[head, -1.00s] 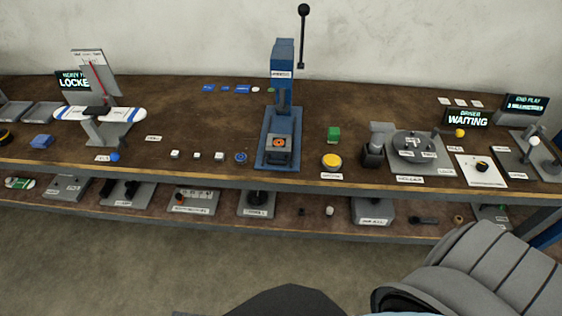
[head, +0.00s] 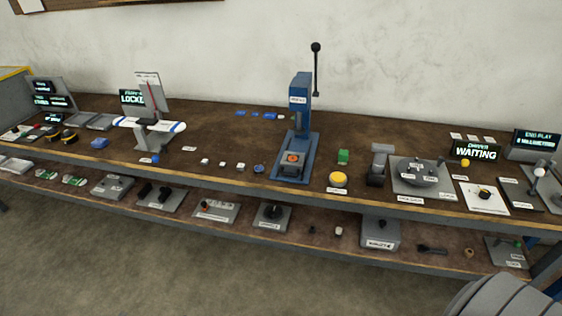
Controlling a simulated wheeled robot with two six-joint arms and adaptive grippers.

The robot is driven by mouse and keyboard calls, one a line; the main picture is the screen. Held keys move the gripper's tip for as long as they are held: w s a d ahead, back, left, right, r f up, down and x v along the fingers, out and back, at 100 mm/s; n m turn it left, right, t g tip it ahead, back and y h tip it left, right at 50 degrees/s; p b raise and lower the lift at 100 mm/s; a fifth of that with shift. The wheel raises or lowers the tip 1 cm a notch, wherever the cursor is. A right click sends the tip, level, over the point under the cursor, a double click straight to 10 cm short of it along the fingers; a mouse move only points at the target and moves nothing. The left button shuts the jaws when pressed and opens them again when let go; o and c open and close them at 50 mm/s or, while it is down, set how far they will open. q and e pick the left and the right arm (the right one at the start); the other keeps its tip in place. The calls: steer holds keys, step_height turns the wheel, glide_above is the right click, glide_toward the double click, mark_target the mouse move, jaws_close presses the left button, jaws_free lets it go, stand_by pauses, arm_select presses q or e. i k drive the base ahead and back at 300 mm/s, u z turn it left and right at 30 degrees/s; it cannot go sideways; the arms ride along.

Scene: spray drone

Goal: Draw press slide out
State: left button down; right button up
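A blue press (head: 300,110) stands upright on the brown bench top, with a long black lever (head: 316,68) ending in a ball knob at its top. At its base is the press slide (head: 291,160), a dark block with an orange ring on it. The slide sits on the blue base plate (head: 284,177), below the press head. I cannot tell how far the slide is pushed in. Neither of my grippers shows in the head view. A grey ribbed part, probably mine, shows at the lower right corner.
A lower shelf (head: 330,255) holds more fixtures. The floor in front is clear.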

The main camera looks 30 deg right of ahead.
mark_target(286, 166)
steer(key=z, duration=0.3)
steer(key=i, duration=0.9)
steer(key=z, duration=0.6)
